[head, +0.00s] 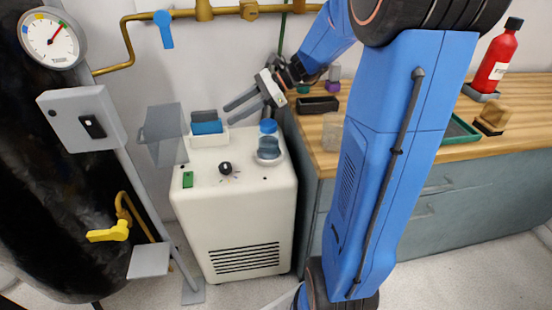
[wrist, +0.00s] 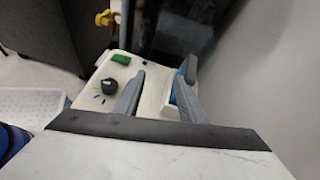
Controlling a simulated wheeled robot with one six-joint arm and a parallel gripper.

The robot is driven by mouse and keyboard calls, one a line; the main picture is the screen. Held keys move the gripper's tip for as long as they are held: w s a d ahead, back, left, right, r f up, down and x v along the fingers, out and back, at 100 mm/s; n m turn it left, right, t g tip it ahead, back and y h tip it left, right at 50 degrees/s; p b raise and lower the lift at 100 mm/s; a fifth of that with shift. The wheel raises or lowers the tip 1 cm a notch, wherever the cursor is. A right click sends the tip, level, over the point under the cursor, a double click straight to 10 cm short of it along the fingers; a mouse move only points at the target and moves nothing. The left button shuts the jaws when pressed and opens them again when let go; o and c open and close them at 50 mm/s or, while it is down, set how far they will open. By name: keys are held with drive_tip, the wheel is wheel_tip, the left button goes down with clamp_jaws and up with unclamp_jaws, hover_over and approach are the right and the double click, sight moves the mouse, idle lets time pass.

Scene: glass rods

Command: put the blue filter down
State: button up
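A blue block with a dark grey top (head: 207,127), likely the blue filter, stands in a white holder (head: 210,140) at the back of the white machine's top. In the wrist view a blue piece (wrist: 177,92) shows beside the right finger, partly hidden by it. My gripper (head: 229,114) is open, its two grey fingers pointing left and down over the machine, to the right of the block. In the wrist view my gripper (wrist: 165,68) shows a clear gap between the fingers, with nothing held. I cannot tell whether a finger touches the block.
A grey translucent panel (head: 165,135) stands left of the holder. The wooden counter (head: 325,160) adjoins at right; the wall is close behind.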

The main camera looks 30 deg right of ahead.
drive_tip(key=s+a+f+n+g+h, duration=0.1)
drive_tip(key=s+a+n+h, duration=0.15)
drive_tip(key=s+n, duration=0.4)
drive_tip(key=s+a+f+n+g+h, duration=0.1)
drive_tip(key=s+a+f+n+h, duration=0.15)
drive_tip(key=s, duration=0.65)
drive_tip(key=s+d+n+t+h, duration=0.1)
drive_tip(key=s+d+n+h, duration=0.1)
drive_tip(key=s+n, duration=0.3)
drive_tip(key=s+d+f+n+t+h, duration=0.1)
drive_tip(key=s+d+n+t+h, duration=0.1)
drive_tip(key=s+d+n+h, duration=0.1)
drive_tip(key=s+n+h, duration=0.1)
drive_tip(key=s+n, duration=0.1)
drive_tip(key=s, duration=0.1)
drive_tip(key=shift+s+n+h, duration=0.3)
drive_tip(key=shift+n, duration=0.1)
drive_tip(key=shift+d+f, duration=0.1)
